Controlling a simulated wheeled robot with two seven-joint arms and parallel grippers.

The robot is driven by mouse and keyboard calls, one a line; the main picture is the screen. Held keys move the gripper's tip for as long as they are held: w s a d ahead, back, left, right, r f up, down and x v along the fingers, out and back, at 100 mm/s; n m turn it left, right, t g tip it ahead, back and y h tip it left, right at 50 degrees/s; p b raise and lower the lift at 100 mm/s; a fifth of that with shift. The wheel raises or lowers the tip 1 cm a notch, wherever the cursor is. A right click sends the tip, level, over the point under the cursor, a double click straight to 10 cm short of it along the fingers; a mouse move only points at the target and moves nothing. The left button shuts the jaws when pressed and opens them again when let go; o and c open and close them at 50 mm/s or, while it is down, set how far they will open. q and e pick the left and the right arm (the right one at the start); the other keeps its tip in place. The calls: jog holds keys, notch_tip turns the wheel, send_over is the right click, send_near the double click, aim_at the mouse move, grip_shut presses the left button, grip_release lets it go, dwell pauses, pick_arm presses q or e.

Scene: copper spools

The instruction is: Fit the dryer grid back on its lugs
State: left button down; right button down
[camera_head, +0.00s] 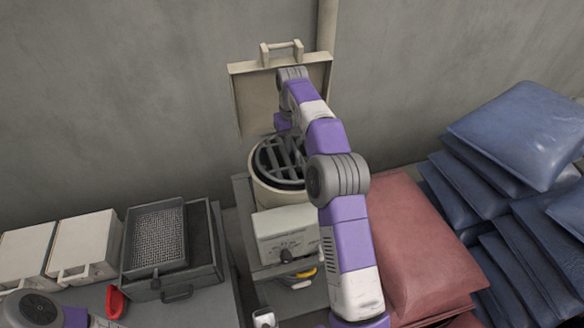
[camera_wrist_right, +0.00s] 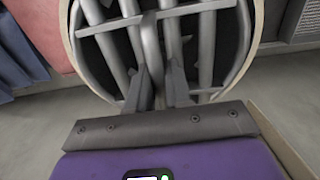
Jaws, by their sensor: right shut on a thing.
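The dryer grid (camera_head: 283,160) is a round set of grey bars at the mouth of the pale round dryer drum (camera_head: 262,192). In the right wrist view the grid's bars (camera_wrist_right: 207,45) cross the dark drum interior, inside the pale rim (camera_wrist_right: 250,30). My right gripper (camera_wrist_right: 160,88) is shut on a bar of the grid. In the head view its fingers are mostly hidden by my right arm, which reaches over the drum. I cannot make out the lugs or tell whether the grid rests on them. My left gripper is out of view.
The dryer's lid (camera_head: 256,98) stands open against the wall. A control box (camera_head: 287,236) is on the dryer's front. Red cushions (camera_head: 415,240) and blue cushions (camera_head: 520,135) are stacked at right. A mesh filter tray (camera_head: 158,240), white boxes (camera_head: 88,243) and a red item (camera_head: 115,302) are at left.

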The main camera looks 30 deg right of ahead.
jog(key=shift+a+f+b, duration=0.1)
jog(key=shift+f+b, duration=0.4)
jog(key=shift+f, duration=4.4)
jog(key=shift+f, duration=0.15)
jog(key=c, duration=1.1)
grip_release()
jog(key=shift+o, duration=0.3)
notch_tip(320, 180, up, 12)
jog(key=shift+r+p, duration=0.1)
jog(key=shift+p, duration=1)
